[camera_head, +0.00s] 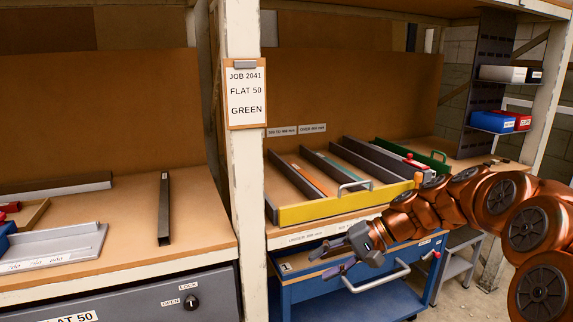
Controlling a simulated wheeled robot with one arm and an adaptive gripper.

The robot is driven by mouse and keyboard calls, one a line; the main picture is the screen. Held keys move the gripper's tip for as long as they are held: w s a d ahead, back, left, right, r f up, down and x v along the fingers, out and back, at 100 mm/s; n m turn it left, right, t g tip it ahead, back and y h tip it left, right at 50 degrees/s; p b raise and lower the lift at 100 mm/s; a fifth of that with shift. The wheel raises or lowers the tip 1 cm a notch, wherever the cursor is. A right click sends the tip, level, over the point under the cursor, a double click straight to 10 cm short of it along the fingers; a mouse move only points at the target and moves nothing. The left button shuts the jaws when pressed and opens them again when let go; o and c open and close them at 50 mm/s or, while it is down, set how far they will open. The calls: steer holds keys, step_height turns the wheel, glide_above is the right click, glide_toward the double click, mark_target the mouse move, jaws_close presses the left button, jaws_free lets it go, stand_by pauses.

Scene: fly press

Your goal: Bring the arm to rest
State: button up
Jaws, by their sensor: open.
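My gripper (334,263) is open and empty, at the end of my copper-coloured arm, which reaches in from the right edge. Its fingers point left, in front of the shelf edge and above the blue cart (350,296). I cannot tell whether it touches anything.
A white post (242,170) with a job card (246,92) reading "JOB 2041 FLAT 50 GREEN" stands left of the gripper. The left bench holds a dark bar (164,210) and a grey angled gauge (60,250). Blue bins (492,121) sit at the right.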

steer(key=s+r+n+g+h+p, duration=0.1)
steer(key=s+r+h+p, duration=0.3)
steer(key=s, duration=0.5)
steer(key=s+r+n+g+h+p, duration=0.1)
steer(key=s+r+p, duration=0.4)
steer(key=s, duration=0.5)
steer(key=s+d+r+h+p, duration=0.1)
steer(key=s+d+h+p, duration=0.2)
steer(key=s, duration=0.4)
steer(key=s+d+r+h+p, duration=0.2)
steer(key=s+d+p, duration=0.4)
steer(key=s+p, duration=0.1)
steer(key=shift+s+d+n+h, duration=0.3)
steer(key=shift+s+n+h, duration=0.1)
steer(key=shift+s, duration=0.3)
steer(key=shift+r, duration=0.1)
